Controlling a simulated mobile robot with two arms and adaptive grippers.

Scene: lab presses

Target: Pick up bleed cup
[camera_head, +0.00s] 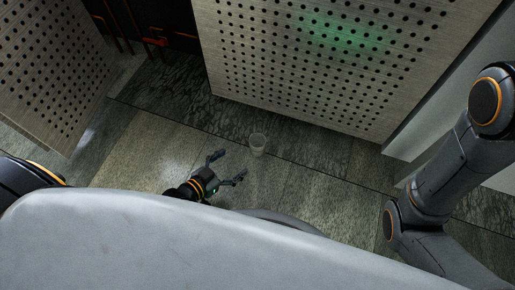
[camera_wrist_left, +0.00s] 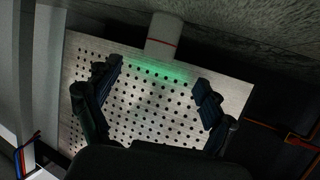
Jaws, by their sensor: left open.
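The bleed cup is a small, pale, translucent cup (camera_head: 257,144) that appears to stand upright on the stone floor in the head view. In the left wrist view, whose picture is turned over, the cup (camera_wrist_left: 163,32) shows at the top middle with a thin red line around it. My left gripper (camera_head: 230,165) is open and empty, just left of and nearer than the cup, with its fingers toward it. In the left wrist view the fingers (camera_wrist_left: 158,75) are spread, and the cup is beyond their tips, apart from them. My right gripper is out of view.
A large perforated metal panel (camera_head: 310,60) stands behind the cup. Another perforated panel (camera_head: 50,60) is at the upper left. Between them is a dark recess with red parts (camera_head: 155,41). The floor (camera_head: 315,185) right of the cup is clear.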

